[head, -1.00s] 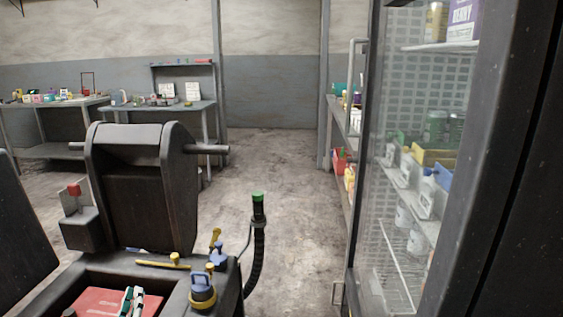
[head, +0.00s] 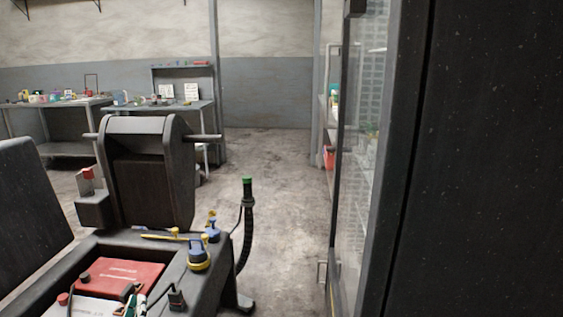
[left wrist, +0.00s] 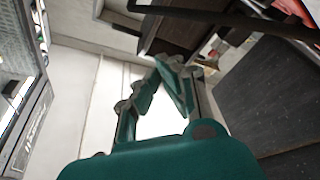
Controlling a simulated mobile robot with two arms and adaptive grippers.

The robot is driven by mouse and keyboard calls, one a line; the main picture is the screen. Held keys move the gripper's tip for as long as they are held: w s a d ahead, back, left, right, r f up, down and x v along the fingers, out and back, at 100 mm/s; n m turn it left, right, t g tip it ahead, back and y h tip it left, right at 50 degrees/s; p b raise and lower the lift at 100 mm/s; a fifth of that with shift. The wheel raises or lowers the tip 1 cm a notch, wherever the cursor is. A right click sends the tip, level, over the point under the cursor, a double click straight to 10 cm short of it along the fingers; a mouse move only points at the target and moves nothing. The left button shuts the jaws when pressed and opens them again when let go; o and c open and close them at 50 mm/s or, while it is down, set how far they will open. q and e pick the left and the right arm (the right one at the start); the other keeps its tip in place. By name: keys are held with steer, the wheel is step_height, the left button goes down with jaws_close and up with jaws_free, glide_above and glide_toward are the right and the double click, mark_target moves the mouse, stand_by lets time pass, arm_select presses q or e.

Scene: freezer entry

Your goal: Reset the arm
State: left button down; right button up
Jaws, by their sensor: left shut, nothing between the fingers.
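My left gripper (left wrist: 165,65) shows large in the left wrist view, with teal fingers drawn together and nothing between them. In the head view part of the left gripper (head: 137,300) shows low at the left, in front of a red block (head: 118,275) set in a dark machine. It is small and partly cut off by the bottom edge there. My right gripper is in neither view now.
The dark machine (head: 150,175) has a black hose with a green tip (head: 247,205) at its side. A glass-fronted cabinet (head: 362,190) with a wide dark side (head: 480,160) fills the right. Workbenches (head: 60,103) stand at the back left. Floor (head: 285,190) is clear between.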

arm_select(q)
steer(key=s+d+f+m+g+h, duration=0.1)
steer(key=s+d+f+m+g, duration=0.25)
steer(key=f, duration=0.55)
steer(key=s+d+f+m+g+h, duration=0.25)
steer(key=s+f, duration=0.25)
steer(key=f, duration=0.4)
steer(key=s+d+f+m+g+h, duration=0.1)
steer(key=s+d+f+m+g, duration=0.2)
steer(key=f, duration=0.6)
steer(key=s+d+f+m+g, duration=0.2)
steer(key=s+f+g, duration=0.4)
steer(key=s, duration=0.7)
steer(key=s+d+f+m+g, duration=0.25)
steer(key=s+f, duration=0.45)
steer(key=s, duration=0.5)
steer(key=s+a+r+g+p, duration=0.1)
steer(key=s+a+g+p, duration=0.1)
steer(key=s+p, duration=1.3)
steer(key=shift+s+a, duration=0.15)
steer(key=shift+a, duration=0.25)
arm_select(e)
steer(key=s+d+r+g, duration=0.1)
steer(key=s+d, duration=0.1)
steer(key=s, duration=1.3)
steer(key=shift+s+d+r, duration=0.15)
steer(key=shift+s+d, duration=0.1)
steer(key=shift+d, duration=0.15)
